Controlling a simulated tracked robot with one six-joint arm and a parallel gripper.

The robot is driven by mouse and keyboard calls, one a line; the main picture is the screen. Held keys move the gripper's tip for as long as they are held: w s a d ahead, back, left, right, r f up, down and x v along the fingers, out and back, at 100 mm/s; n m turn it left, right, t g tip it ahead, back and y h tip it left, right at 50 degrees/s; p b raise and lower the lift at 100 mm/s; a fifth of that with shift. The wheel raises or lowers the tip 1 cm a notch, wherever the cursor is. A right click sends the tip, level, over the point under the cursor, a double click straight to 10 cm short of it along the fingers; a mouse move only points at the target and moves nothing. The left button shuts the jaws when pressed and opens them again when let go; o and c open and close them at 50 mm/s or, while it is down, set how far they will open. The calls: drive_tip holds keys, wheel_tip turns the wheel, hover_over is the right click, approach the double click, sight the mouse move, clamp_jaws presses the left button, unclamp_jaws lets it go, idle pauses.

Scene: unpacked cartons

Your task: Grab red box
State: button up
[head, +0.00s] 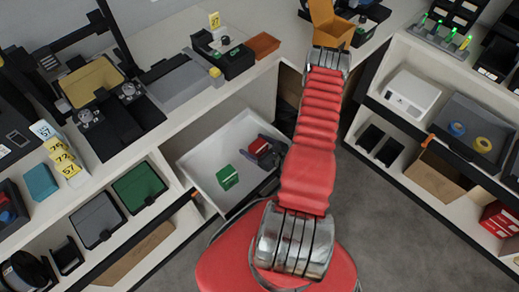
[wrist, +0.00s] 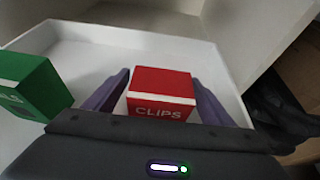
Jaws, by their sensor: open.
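The red box (wrist: 160,88), lettered CLIPS, sits in a white drawer-like tray. In the head view the red box (head: 257,146) is small and partly covered by my gripper (head: 266,152). In the wrist view my gripper (wrist: 160,84) is open, with one purple finger on each side of the red box. A narrow gap shows at the left finger; I cannot tell whether the right finger touches. The near lower part of the box is hidden by the gripper body.
A green box (wrist: 30,84) lies left of my gripper in the same white tray (wrist: 130,40); it also shows in the head view (head: 225,177). The tray's walls rise around them. Shelves and counters with bins (head: 138,187) stand on both sides.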

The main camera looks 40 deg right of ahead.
drive_tip(key=shift+w+f, duration=0.3)
drive_tip(key=shift+w, duration=0.35)
drive_tip(key=shift+c, duration=0.4)
drive_tip(key=c, duration=1.1)
drive_tip(key=shift+r, duration=0.1)
wheel_tip(320, 180, up, 10)
idle(0.5)
